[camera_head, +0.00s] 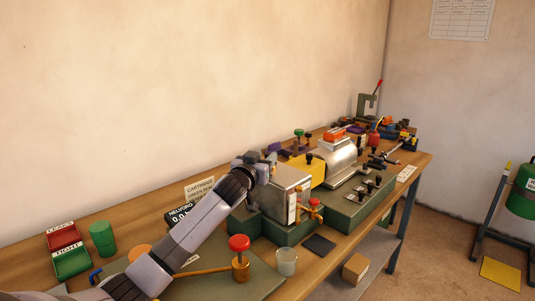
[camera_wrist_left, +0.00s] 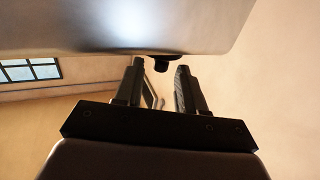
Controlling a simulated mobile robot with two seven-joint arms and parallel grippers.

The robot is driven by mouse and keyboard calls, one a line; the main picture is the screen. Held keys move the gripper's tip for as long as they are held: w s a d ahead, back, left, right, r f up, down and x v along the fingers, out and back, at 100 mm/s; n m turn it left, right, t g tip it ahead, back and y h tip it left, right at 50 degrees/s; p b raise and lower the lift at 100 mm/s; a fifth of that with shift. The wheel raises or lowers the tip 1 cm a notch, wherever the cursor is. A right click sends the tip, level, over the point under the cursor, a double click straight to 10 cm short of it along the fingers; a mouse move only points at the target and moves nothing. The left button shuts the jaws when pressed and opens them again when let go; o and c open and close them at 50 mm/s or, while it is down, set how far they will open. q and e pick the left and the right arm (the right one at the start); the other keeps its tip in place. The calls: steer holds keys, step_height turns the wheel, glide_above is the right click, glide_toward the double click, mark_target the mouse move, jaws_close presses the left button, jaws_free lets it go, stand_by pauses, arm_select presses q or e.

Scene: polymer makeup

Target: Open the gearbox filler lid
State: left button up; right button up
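The gearbox is a boxy grey metal housing (camera_head: 290,184) on a green base in the middle of the bench in the head view. My left gripper (camera_head: 267,161) is at its upper left edge and hides part of its top. In the left wrist view a smooth metal surface (camera_wrist_left: 130,22) fills the top, with a small dark knob (camera_wrist_left: 162,65) at its lower edge. My left gripper (camera_wrist_left: 160,75) is open, its two fingers apart with the knob showing between their tips. I cannot tell whether they touch it. The lid's outline is not clear. My right gripper is not in view.
A red-topped brass valve (camera_head: 239,258) and a clear cup (camera_head: 287,262) stand in front of the gearbox. A silver cylinder (camera_head: 338,160) with a yellow plate is to the right. Red and green bins (camera_head: 72,262) and a green cylinder (camera_head: 102,238) are at left.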

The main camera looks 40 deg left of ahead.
arm_select(q)
steer(key=shift+x, duration=1.45)
steer(key=shift+c, duration=0.3)
